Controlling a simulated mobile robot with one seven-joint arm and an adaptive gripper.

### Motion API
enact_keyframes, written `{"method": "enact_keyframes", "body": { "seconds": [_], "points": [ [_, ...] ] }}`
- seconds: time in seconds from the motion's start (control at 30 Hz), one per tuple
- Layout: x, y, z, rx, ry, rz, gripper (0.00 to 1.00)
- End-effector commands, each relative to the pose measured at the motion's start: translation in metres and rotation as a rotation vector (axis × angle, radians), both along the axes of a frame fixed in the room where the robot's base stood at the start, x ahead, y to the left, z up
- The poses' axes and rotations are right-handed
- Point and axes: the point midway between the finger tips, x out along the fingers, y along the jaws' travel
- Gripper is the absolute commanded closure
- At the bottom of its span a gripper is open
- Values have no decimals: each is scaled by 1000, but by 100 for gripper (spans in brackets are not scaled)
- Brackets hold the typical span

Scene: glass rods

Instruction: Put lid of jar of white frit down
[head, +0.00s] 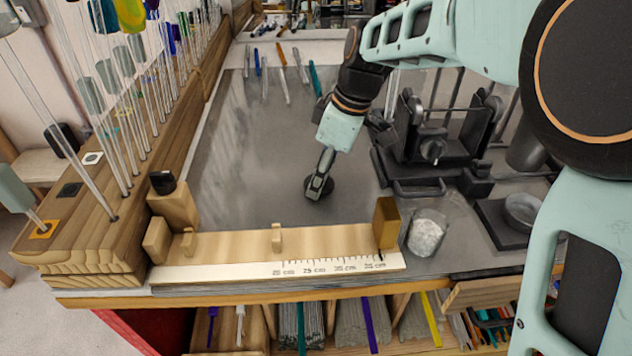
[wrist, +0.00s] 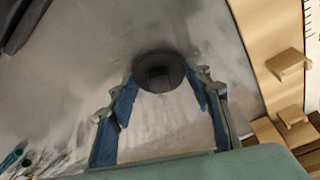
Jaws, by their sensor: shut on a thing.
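The lid (head: 321,188) is a dark round disc, low at the grey worktop in the head view. In the wrist view the lid (wrist: 159,72) sits between the fingertips, with a darker square knob at its middle. My gripper (head: 317,190) is shut on the lid; its fingers (wrist: 162,88) show on both sides of it in the wrist view. I cannot tell whether the lid touches the worktop. The jar of white frit (head: 426,232) is a clear glass with white grains, open at the top, to the right of the gripper.
A wooden ruler jig (head: 230,255) runs along the front edge, with a brass block (head: 386,222) at its right end. Black machinery (head: 430,140) stands at right. A wooden rack (head: 120,215) with glass rods is at left. The grey worktop (head: 235,170) left of the gripper is clear.

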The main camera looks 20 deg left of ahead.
Motion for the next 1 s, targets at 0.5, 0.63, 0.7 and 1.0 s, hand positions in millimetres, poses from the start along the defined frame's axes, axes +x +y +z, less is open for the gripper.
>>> {"method": "enact_keyframes", "body": {
  "seconds": [0.5, 0.63, 0.7, 1.0],
  "points": [
    [1, 0, -6, 1, -2, 1, 47],
    [1, 0, -6, 1, -2, 1, 37],
    [1, 0, -6, 1, -3, 0, 37],
    [2, -1, 3, 3, -5, 0, 37]
  ]
}}
